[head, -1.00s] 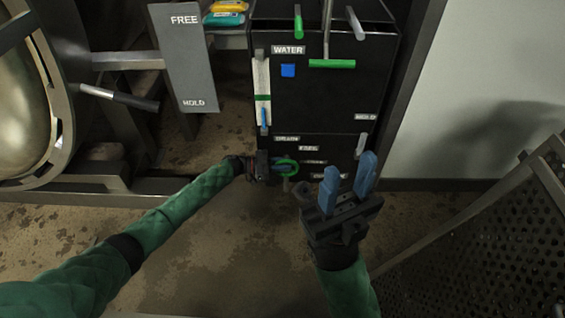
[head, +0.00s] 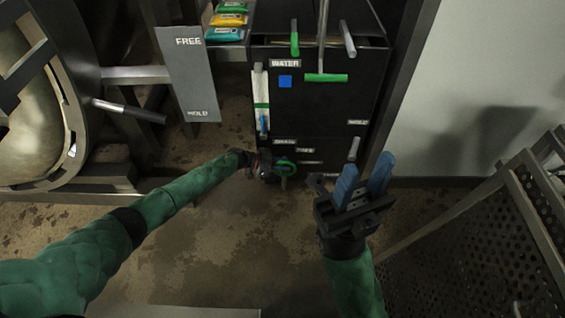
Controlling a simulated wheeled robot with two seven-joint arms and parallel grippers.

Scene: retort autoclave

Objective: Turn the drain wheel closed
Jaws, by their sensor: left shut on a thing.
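How far the wheel is turned cannot be told. My right gripper (head: 366,180) is empty, with its blue fingers apart, in front of and to the right of the wheel.
Green-tipped handles (head: 326,77) and a white gauge strip (head: 261,98) are above the wheel. A grey FREE/HOLD plate (head: 189,75) and a round vessel (head: 30,120) stand left. A perforated metal basket (head: 490,225) is at right. The floor in front is clear.

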